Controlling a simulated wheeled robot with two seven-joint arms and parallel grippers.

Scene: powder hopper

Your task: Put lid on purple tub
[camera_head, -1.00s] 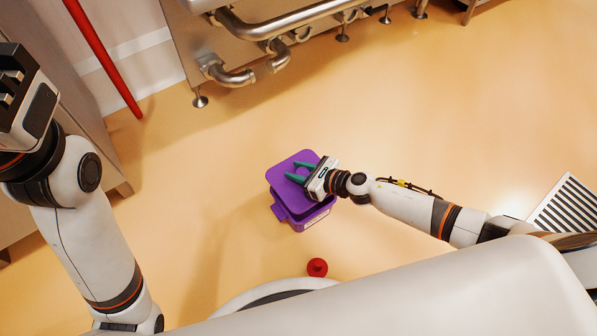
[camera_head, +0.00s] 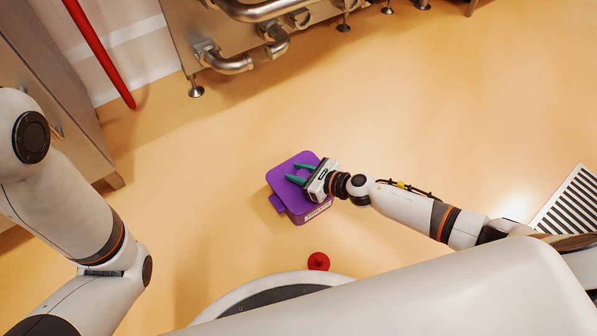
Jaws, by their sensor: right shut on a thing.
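The purple tub (camera_head: 305,214) stands on the floor in front of me, with its label side facing me. The purple lid (camera_head: 290,160) covers the tub's top and looks roughly lined up with its rim. Whether it is fully seated I cannot tell. My right gripper (camera_head: 299,173) reaches in from the right with its green fingers over the lid's middle. It is shut on the lid, and the gripper body hides the lid's right side. My left arm shows at the left edge, but its gripper is out of view.
A red round object (camera_head: 318,261) lies on the floor near my base. A steel machine with pipes (camera_head: 230,63) stands at the back, a red pole (camera_head: 98,50) at upper left, and a floor grate (camera_head: 570,212) at right.

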